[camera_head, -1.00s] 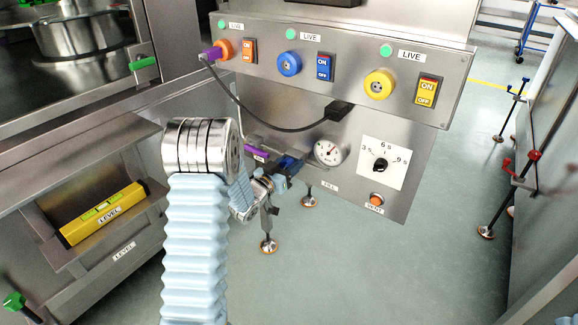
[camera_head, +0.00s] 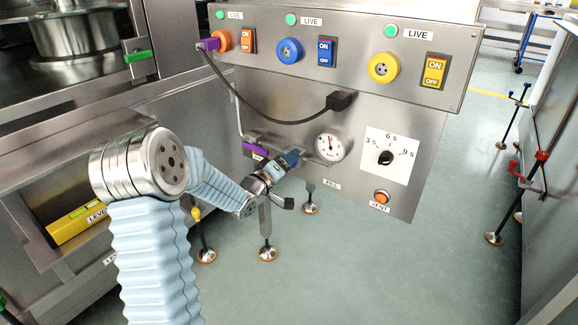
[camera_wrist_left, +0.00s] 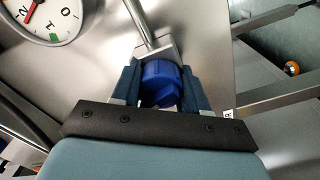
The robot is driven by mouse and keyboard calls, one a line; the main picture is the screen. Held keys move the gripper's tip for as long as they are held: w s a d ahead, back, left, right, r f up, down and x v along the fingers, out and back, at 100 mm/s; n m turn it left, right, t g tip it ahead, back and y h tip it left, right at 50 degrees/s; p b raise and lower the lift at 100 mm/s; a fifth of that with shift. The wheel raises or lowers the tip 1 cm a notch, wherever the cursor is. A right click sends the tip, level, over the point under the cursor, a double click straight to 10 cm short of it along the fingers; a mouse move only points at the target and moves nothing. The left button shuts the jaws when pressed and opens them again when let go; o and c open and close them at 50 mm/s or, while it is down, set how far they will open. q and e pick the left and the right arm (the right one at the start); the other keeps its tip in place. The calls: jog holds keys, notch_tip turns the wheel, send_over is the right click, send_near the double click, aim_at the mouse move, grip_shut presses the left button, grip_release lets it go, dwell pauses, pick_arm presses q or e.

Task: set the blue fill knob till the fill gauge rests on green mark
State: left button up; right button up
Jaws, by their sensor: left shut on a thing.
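My left gripper (camera_head: 290,159) reaches the lower front of the steel panel. In the left wrist view its two fingers (camera_wrist_left: 160,88) are shut on the sides of the blue fill knob (camera_wrist_left: 161,80). In the head view the knob is mostly hidden by the gripper. The round white fill gauge (camera_head: 331,146) is just right of the gripper; part of it shows in the left wrist view (camera_wrist_left: 53,18). There its red needle points toward the 2, apart from the green mark (camera_wrist_left: 53,37) near the 1. My right gripper is not in view.
Above are orange, blue (camera_head: 289,50) and yellow sockets with ON/OFF switches. A black cable (camera_head: 280,122) hangs over the panel. A timer dial (camera_head: 386,157) and an orange vent button (camera_head: 381,197) are to the right. The floor below is clear beyond the machine feet.

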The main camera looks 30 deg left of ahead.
pick_arm(q)
jog(key=shift+a+n, duration=0.15)
jog(key=shift+n, duration=0.85)
jog(key=n, duration=0.2)
jog(key=shift+n, duration=0.3)
jog(key=n, duration=0.3)
jog(key=shift+p, duration=0.35)
jog(key=shift+n, duration=0.9)
jog(key=shift+f, duration=0.1)
jog(key=o, duration=1.1)
jog(key=shift+c, duration=0.2)
jog(key=shift+s, duration=0.15)
